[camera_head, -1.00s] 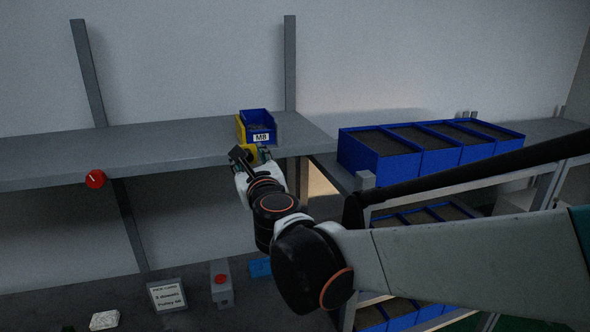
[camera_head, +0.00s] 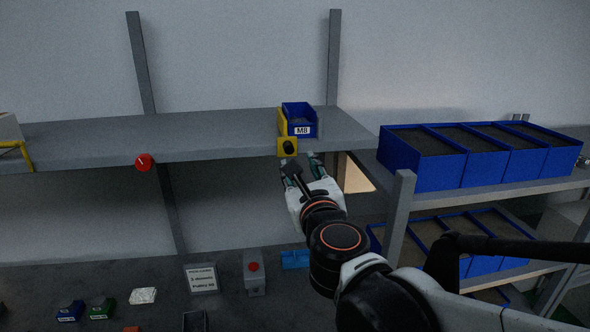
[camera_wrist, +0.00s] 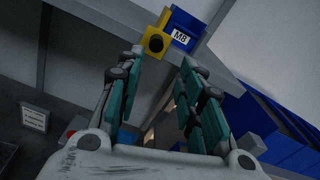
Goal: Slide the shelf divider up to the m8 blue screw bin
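The blue screw bin labelled M8 (camera_head: 299,117) stands on the upper shelf near its right end. The yellow shelf divider (camera_head: 287,147) with a black round knob stands right against the left side of the bin, its front plate hanging at the shelf edge. In the wrist view the divider (camera_wrist: 155,42) and the bin (camera_wrist: 181,30) show at the top, beyond the fingertips. My gripper (camera_head: 301,165) is just below and in front of the divider, apart from it. Its fingers are spread in the wrist view (camera_wrist: 162,62), with nothing between them.
Large blue bins (camera_head: 430,170) stand on a rack at right. Small bins and a sign (camera_head: 201,279) are on the bench below.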

